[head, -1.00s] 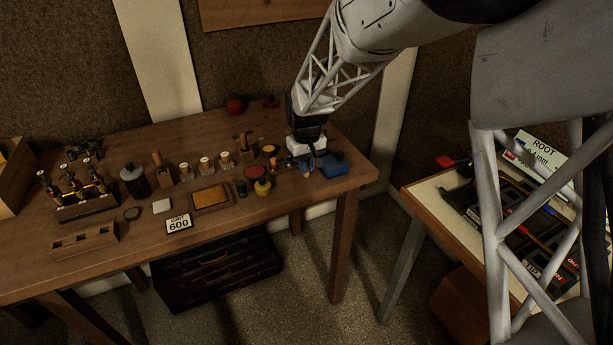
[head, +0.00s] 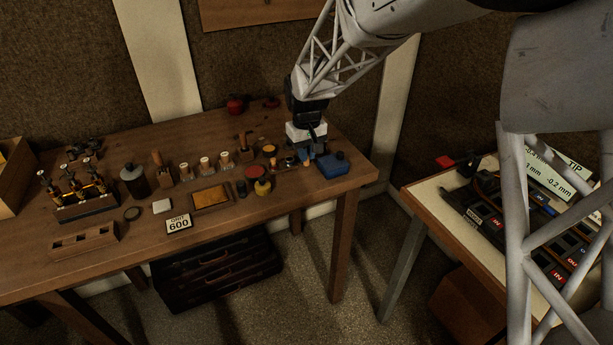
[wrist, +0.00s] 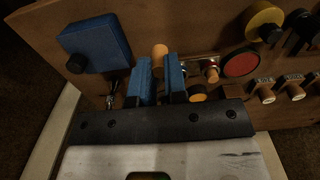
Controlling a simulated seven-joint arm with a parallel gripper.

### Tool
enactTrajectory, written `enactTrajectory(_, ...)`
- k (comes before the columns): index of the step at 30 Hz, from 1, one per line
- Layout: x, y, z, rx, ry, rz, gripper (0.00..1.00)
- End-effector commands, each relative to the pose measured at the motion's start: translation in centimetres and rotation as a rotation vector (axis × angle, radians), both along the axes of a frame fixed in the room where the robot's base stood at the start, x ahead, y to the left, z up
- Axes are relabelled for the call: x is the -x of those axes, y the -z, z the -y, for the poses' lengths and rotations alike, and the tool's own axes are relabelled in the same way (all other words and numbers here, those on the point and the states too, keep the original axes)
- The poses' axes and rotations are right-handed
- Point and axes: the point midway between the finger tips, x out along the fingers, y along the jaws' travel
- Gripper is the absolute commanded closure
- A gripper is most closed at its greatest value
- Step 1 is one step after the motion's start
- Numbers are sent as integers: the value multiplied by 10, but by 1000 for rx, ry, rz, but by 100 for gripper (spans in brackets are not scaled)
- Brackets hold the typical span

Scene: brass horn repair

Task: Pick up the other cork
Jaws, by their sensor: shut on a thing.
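My gripper (wrist: 160,66) has two blue fingers, shut on a small tan-orange cork (wrist: 159,54) whose rounded end shows between the fingertips in the wrist view. In the head view my gripper (head: 308,156) is over the right end of the wooden bench, with the cork (head: 307,163) showing small at the fingertips. Whether the cork clears the bench top is hard to tell. Another small orange-tan piece (wrist: 212,73) lies to the right of the fingers in the wrist view, beside a metal part; I cannot tell what it is.
A blue box (head: 333,165) stands close to the right of my gripper. Red and yellow round-topped pots (head: 262,186) and several pale-topped bottles (head: 206,164) stand to the left. A "GRIT 600" card (head: 179,224) lies at the front. A side table (head: 425,190) stands at the right.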

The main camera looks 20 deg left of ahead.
Motion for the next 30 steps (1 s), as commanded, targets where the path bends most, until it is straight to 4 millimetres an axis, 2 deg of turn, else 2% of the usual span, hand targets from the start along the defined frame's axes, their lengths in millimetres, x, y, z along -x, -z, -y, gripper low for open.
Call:
enactTrajectory(13, 0, -18, 0, -1, 0, 1, 100)
enactTrajectory(30, 0, -20, 0, 0, 0, 0, 100)
